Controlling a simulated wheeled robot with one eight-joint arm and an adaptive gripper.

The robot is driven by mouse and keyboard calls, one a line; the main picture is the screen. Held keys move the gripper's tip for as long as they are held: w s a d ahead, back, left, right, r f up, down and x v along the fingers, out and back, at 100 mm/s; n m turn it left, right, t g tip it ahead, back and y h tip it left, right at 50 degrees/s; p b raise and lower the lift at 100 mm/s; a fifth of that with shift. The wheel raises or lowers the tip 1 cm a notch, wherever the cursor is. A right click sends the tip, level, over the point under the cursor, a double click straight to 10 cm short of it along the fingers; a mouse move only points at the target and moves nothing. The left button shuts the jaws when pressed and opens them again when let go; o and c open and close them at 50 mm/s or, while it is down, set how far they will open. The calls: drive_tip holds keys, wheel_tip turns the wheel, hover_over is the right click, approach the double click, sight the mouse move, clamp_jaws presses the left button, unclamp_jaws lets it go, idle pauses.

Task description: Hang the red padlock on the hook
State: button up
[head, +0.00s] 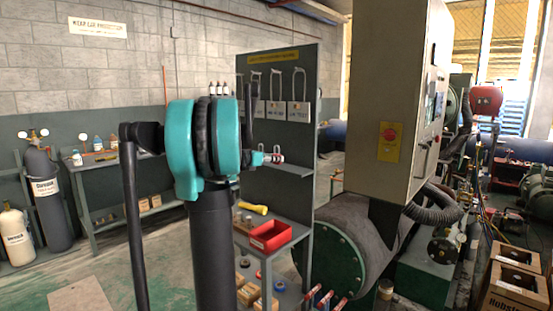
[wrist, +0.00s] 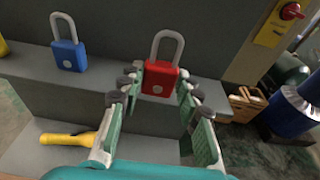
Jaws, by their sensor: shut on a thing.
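The red padlock (wrist: 160,78), with a grey shackle pointing up, is upright between the fingers of my gripper (wrist: 158,86) in the wrist view. The fingers are shut on its body. I cannot tell whether its base touches the grey shelf (wrist: 205,90). In the head view my arm covers much of the board's left side; a small red patch (head: 274,158) shows just above the shelf (head: 300,172). Pale hook-like outlines (head: 299,84) with white labels below are on the grey board (head: 296,140). I cannot tell which is the hook.
A blue padlock (wrist: 68,54) stands left on the shelf. A yellow flashlight (wrist: 68,138) lies below. A red bin (head: 271,236) is on the lower shelf. A grey control cabinet (head: 385,120) with a red button stands right of the board.

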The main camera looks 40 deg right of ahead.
drive_tip(key=shift+f+v, duration=0.25)
drive_tip(key=shift+v, duration=1)
drive_tip(key=shift+f+v, duration=0.2)
drive_tip(key=shift+v, duration=1)
drive_tip(key=shift+a, duration=0.1)
drive_tip(key=w+a+f+n+t+y, duration=0.2)
drive_tip(key=w+a+f+n+t, duration=0.15)
drive_tip(key=w+a+f, duration=0.55)
drive_tip(key=w+a+f+n+t+y, duration=0.1)
drive_tip(key=w+a+f+n+t, duration=0.4)
drive_tip(key=a, duration=0.7)
drive_tip(key=a+f+n+t+y, duration=0.2)
drive_tip(key=a+f+y, duration=0.2)
drive_tip(key=a, duration=1)
drive_tip(key=w+a+f+n+t+y, duration=0.1)
drive_tip(key=a+f+n+t+y, duration=0.2)
drive_tip(key=a+f, duration=0.5)
drive_tip(key=a+y, duration=0.1)
drive_tip(key=a, duration=0.5)
drive_tip(key=shift+a+f, duration=0.3)
drive_tip(key=shift+f, duration=0.1)
